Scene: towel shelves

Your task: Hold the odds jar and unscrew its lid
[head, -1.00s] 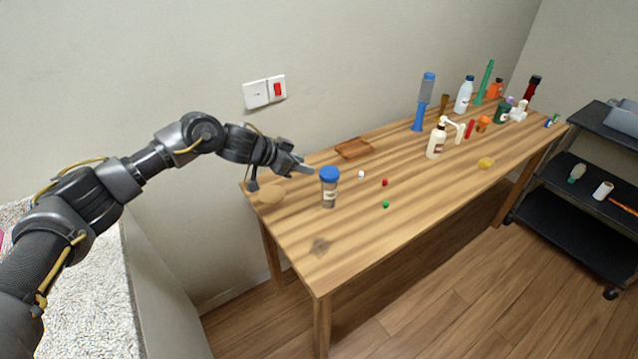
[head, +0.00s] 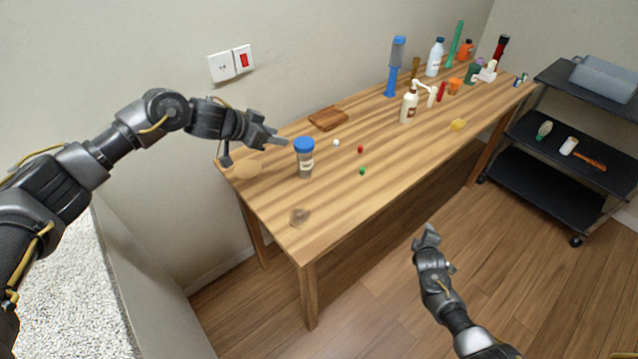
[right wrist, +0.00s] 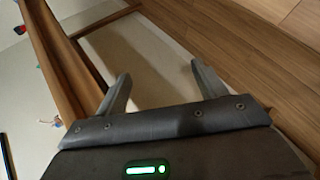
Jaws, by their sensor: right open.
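The odds jar (head: 305,168) stands upright near the left end of the wooden table. It is see-through with dark contents, a pale label and a blue lid (head: 304,144), which is on. My left gripper (head: 281,139) is just left of the jar at about lid height; its fingers point toward the lid, and I cannot tell whether they are parted or touch it. My right gripper (head: 427,234) is in front of the table, over the floor, away from the jar. The right wrist view shows its two fingers (right wrist: 160,75) wide apart with nothing between them.
White, red and green (head: 362,171) small pieces lie right of the jar. A brown tray (head: 328,118) is behind it. A pump bottle (head: 409,104) and several other bottles crowd the table's far right. A black shelf cart (head: 555,150) stands at the right. The table's front middle is clear.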

